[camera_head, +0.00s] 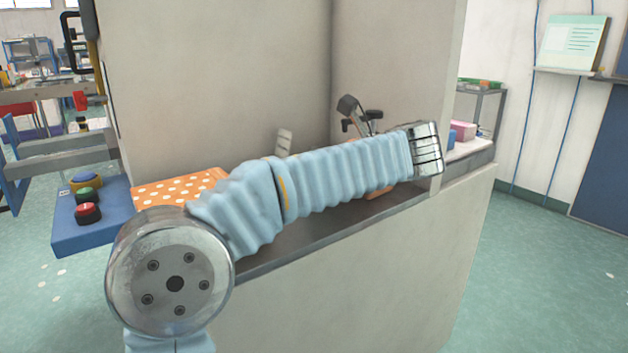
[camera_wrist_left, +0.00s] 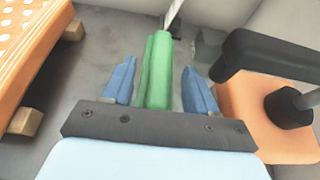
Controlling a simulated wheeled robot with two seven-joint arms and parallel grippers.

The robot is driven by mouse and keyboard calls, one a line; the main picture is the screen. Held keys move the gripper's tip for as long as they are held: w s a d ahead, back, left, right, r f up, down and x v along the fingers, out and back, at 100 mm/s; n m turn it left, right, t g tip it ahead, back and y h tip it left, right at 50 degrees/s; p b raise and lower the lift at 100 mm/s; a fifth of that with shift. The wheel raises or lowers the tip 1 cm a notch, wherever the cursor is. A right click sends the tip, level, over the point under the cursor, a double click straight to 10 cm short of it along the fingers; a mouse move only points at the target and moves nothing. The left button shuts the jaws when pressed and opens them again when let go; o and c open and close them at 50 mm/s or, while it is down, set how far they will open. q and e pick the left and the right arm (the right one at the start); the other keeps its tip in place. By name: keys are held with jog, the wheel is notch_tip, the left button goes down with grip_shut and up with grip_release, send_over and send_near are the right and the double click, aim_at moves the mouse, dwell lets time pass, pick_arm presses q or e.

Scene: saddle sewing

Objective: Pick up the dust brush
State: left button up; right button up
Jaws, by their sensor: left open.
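A tool with a green handle (camera_wrist_left: 157,72), which looks like the dust brush, shows in the left wrist view with a pale, narrow part at its far end. My left gripper (camera_wrist_left: 160,68) is open, with its two blue fingers on either side of the handle. Small gaps show between the fingers and the handle. In the head view my left arm reaches across the bench from the left and hides the handle and the jaws. A pale upright piece (camera_head: 284,140) behind the arm may be the tool's far end. My right gripper is not in view.
An orange block with a black-handled device (camera_wrist_left: 270,95) stands close right of the fingers; the device's top (camera_head: 350,108) also shows in the head view. An orange dotted panel (camera_head: 175,188) lies at left. Tall pale walls (camera_head: 220,75) enclose the bench's back.

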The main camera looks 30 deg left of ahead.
pick_arm(q)
jog(key=shift+x, duration=1.2)
jog(key=shift+d, duration=0.1)
grip_shut()
jog(key=shift+r, duration=0.15)
